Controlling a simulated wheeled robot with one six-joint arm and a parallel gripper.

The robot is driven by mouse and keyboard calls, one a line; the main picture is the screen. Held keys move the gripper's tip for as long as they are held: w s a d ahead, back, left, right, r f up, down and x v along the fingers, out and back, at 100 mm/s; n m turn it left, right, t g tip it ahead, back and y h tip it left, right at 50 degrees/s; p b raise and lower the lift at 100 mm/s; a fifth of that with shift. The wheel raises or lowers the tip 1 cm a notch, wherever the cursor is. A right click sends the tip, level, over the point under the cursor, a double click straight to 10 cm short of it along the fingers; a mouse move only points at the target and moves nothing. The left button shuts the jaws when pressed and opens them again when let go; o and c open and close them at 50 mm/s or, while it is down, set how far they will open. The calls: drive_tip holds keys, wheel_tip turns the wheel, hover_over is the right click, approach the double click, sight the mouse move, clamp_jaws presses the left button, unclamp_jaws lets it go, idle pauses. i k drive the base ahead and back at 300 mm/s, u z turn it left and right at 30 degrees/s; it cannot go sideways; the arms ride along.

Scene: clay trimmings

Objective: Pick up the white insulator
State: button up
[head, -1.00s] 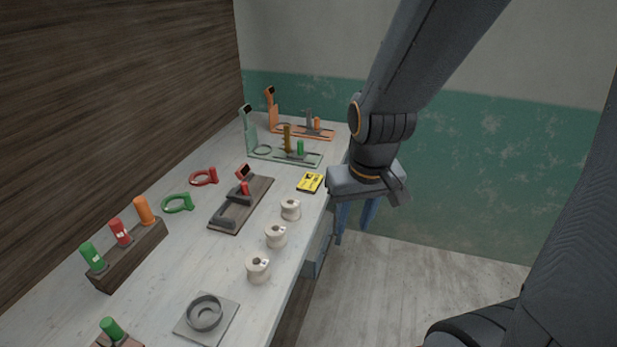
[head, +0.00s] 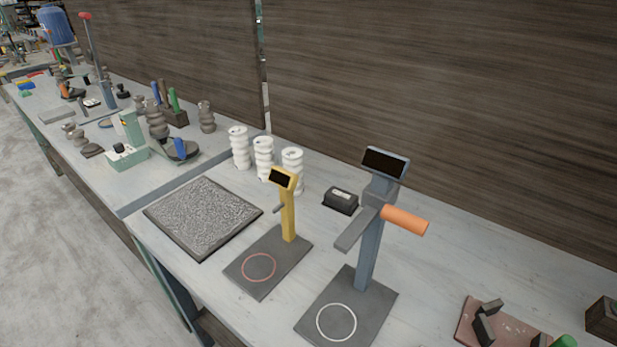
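Three white ribbed insulators stand upright in a row at the back of the workbench, left of the middle of the head view: the left one (head: 239,149), the middle one (head: 263,158) and the right one (head: 292,164). The lower part of the right one is partly hidden behind the yellow stand's screen. All three look alike. My gripper is not in this view, so its place and state cannot be seen.
A dark textured mat (head: 203,215) lies in front of the insulators. A yellow stand (head: 288,215), a blue-grey stand (head: 369,250) with an orange handle (head: 405,220) and a black box (head: 341,199) stand to the right. Grey-brown ribbed pieces (head: 207,117) stand on the left bench.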

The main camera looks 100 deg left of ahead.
sight(240, 144)
drive_tip(key=z, duration=0.05)
drive_tip(key=k, duration=1.9)
drive_tip(key=u, duration=2.65)
